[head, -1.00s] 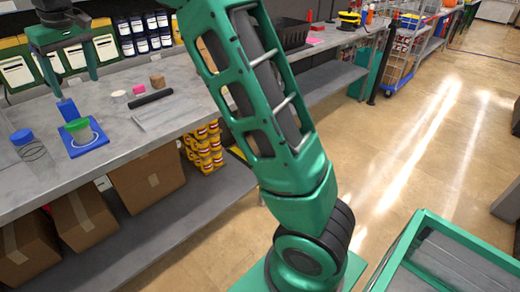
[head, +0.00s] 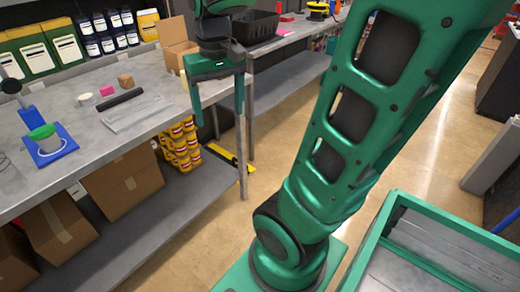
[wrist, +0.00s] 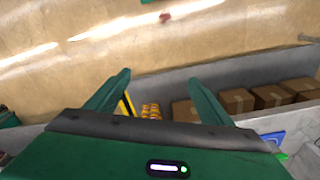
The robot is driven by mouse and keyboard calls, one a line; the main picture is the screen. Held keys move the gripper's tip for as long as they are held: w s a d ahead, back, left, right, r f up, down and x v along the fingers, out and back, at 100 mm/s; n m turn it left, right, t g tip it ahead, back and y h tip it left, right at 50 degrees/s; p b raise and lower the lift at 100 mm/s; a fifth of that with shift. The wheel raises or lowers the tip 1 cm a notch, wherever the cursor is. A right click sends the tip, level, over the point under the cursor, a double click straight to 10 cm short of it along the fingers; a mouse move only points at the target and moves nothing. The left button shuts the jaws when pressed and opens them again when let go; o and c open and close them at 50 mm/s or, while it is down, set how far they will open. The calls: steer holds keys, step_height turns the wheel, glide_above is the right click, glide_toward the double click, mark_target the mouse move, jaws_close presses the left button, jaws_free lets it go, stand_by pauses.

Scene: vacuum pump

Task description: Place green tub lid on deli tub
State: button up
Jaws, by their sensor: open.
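A green tub lid (head: 42,131) sits on top of the deli tub (head: 47,144), and the two stand upright on a blue base plate (head: 62,149) on the left part of the workbench. Any small gap at the lid's rim is too small to tell. The lid also shows in the wrist view as a small green patch (wrist: 283,156) at the lower right. My gripper (head: 219,110) is open and empty, fingers pointing down, well to the right of the tub near the bench's right end.
The grey bench (head: 120,141) holds a clear flat tray (head: 135,112), a black cylinder (head: 119,99), a pink block (head: 106,90) and a white roll (head: 87,99). Cardboard boxes (head: 122,186) and yellow containers (head: 180,147) occupy the lower shelf.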

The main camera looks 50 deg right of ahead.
steer(key=s+f+m, duration=0.1)
steer(key=s+f, duration=0.2)
steer(key=s, duration=0.4)
steer(key=s+f+m, duration=0.1)
steer(key=s+f, duration=0.2)
steer(key=s, duration=0.4)
steer(key=shift+d+f+g, duration=0.3)
steer(key=shift+w, duration=0.2)
steer(key=shift+w+f, duration=0.25)
steer(key=shift+w, duration=0.25)
